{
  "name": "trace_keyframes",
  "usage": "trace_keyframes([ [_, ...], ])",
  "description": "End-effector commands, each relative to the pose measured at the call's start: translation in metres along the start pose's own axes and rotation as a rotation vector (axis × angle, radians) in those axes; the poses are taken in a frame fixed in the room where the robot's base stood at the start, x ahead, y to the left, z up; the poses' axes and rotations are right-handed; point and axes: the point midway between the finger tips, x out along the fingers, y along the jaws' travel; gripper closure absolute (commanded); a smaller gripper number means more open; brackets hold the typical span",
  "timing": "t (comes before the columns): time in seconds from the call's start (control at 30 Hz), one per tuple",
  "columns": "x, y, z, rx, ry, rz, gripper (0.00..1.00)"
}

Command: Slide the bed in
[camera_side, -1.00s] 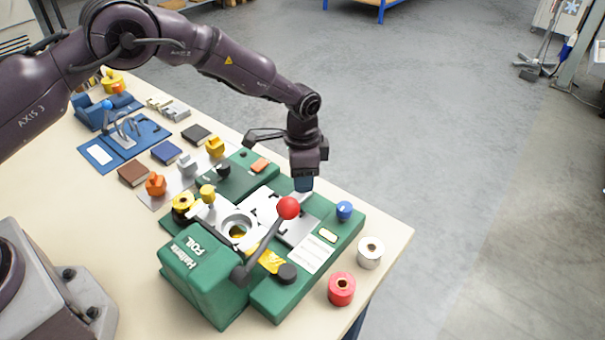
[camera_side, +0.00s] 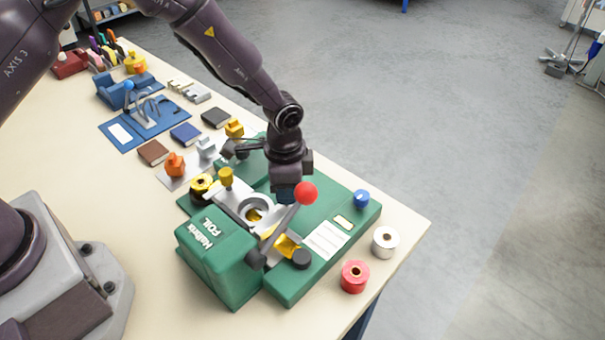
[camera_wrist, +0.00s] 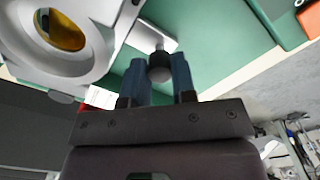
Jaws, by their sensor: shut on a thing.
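The foil machine (camera_side: 222,262) is green and stands near the table's right end. Its bed (camera_side: 231,198) is a silver plate carrying a round ring (camera_side: 253,208) with a gold centre. In the wrist view, the bed's edge (camera_wrist: 155,36) bears a dark knob (camera_wrist: 160,68). My gripper (camera_side: 287,193) points down over the machine, its blue fingers either side of that knob; it also shows in the wrist view (camera_wrist: 160,78). It is shut on the knob. The red lever ball and the gripper partly hide the bed's near end in the side view.
The lever's red ball (camera_side: 306,193) stands close beside my gripper. White (camera_side: 385,242) and red (camera_side: 355,276) foil rolls stand at the front right.

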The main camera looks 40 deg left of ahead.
Motion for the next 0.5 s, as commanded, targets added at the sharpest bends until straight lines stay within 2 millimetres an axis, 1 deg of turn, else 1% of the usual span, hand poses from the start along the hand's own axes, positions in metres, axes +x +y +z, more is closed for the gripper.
trace_keyframes([
  [0.1,-0.0006,0.0051,0.0052,0.002,0.0,0.0,1.0],
  [0.4,-0.0002,0.0076,0.0073,0.002,-0.007,0.005,1.0],
  [0.43,-0.0002,0.0077,0.0072,0.002,-0.007,0.005,0.71],
  [0.47,-0.0002,0.0078,0.0072,0.002,-0.007,0.005,0.64],
  [0.5,-0.0002,0.0077,0.007,0.002,-0.006,0.005,0.54],
])
